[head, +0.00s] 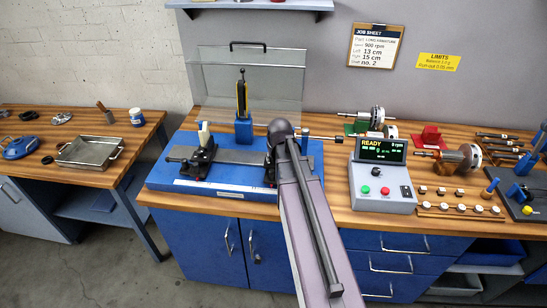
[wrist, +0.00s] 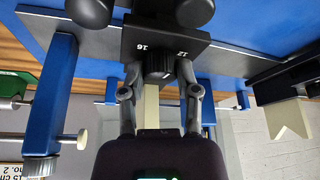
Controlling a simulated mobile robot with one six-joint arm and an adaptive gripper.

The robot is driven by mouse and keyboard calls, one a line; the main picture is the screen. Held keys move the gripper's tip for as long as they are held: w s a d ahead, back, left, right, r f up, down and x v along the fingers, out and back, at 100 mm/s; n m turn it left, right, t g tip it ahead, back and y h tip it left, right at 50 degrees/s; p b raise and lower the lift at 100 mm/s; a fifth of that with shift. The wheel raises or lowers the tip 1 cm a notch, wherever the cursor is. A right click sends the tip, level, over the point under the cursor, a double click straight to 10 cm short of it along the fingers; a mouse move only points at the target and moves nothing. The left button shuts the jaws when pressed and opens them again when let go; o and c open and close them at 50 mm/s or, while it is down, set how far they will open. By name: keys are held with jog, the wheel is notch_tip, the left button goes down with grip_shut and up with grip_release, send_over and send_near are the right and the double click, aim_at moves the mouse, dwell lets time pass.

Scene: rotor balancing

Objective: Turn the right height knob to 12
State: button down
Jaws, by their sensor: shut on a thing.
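The right height knob (wrist: 158,67) is a dark ribbed knob under a black plate (wrist: 165,40) marked 16 and 12 in the wrist view. My gripper (wrist: 159,74) is shut on the knob, one finger on each side. The knob's pointer setting cannot be read. In the head view my arm hides the knob, my fingers and most of the right support. The left support (head: 203,150), black with a pale top, stands on the blue balancing machine's base (head: 165,180); its pale V-shaped top shows at right in the wrist view (wrist: 292,118).
A clear guard (head: 215,78) stands behind the machine, with a blue post (head: 243,128) in front. The control box (head: 382,180) reading READY is close to the right of my arm. Rotors (head: 450,160) and small weights (head: 460,208) lie farther right. The job sheet (head: 375,46) shows right 15 cm.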

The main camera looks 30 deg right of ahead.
jog(key=m, duration=0.2)
jog(key=m+h, duration=0.1)
jog(key=m, duration=0.1)
jog(key=shift+w+a+g, duration=0.1)
jog(key=shift+a+g, duration=0.1)
jog(key=shift+g, duration=0.2)
jog(key=m, duration=0.2)
jog(key=m+g+h, duration=0.1)
jog(key=m, duration=0.2)
jog(key=shift+w+h, duration=0.1)
jog(key=shift+h, duration=0.2)
jog(key=shift+a, duration=0.1)
jog(key=shift+c, duration=1.7)
grip_release()
